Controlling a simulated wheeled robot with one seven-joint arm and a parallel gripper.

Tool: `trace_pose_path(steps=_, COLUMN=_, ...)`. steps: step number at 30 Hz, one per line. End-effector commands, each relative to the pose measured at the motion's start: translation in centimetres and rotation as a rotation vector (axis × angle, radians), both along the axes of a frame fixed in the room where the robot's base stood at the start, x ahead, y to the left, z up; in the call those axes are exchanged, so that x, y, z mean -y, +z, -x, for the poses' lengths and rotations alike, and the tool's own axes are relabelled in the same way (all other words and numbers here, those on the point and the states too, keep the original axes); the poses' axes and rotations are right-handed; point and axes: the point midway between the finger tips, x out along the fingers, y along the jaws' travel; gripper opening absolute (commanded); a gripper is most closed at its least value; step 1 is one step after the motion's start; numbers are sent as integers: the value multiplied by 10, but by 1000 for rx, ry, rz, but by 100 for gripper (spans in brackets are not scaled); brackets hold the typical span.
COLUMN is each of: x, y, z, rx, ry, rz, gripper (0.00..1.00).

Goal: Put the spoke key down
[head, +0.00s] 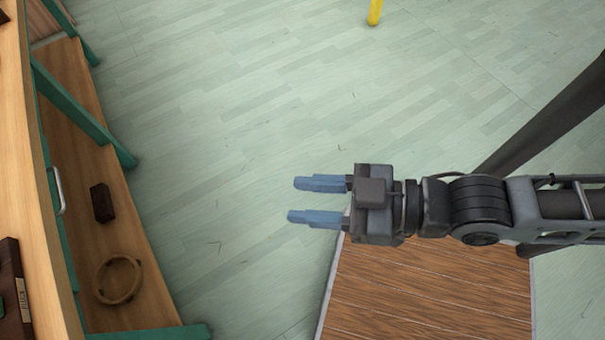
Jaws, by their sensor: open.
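My gripper (297,201) is open, with its two blue fingers apart and pointing left. Nothing shows between the fingers. It hangs over the pale green plank floor (240,110), well to the right of the wooden bench. I cannot make out a spoke key anywhere in the head view.
A wooden bench (28,150) with green framing runs down the left side. A dark box (12,290) lies on top. A yellow post (375,12) stands at the top. Floor between is clear.

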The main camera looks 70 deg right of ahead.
Motion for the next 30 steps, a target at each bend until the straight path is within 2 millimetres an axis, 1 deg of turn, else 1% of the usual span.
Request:
trace_pose_path(steps=1, x=7, y=6, z=14, rx=-17, ry=-39, rz=2, gripper=41)
trace_pose_path(steps=3, x=13, y=15, z=27, rx=-29, ry=-76, rz=3, gripper=41)
trace_pose_path(steps=6, x=17, y=24, z=38, rx=-38, ry=-111, rz=1, gripper=41)
trace_pose_path(steps=10, x=19, y=28, z=44, rx=-44, ry=-128, rz=0, gripper=41)
trace_pose_path(steps=16, x=19, y=28, z=43, rx=-43, ry=-128, rz=0, gripper=41)
trace_pose_path(steps=17, x=19, y=28, z=43, rx=-43, ry=-127, rz=0, gripper=39)
trace_pose_path(steps=27, x=19, y=28, z=43, rx=-43, ry=-127, rz=0, gripper=6)
trace_pose_path(steps=29, x=19, y=28, z=43, rx=-43, ry=-127, rz=0, gripper=1)
trace_pose_path(steps=30, x=19, y=28, z=43, rx=-43, ry=-127, rz=0, gripper=0)
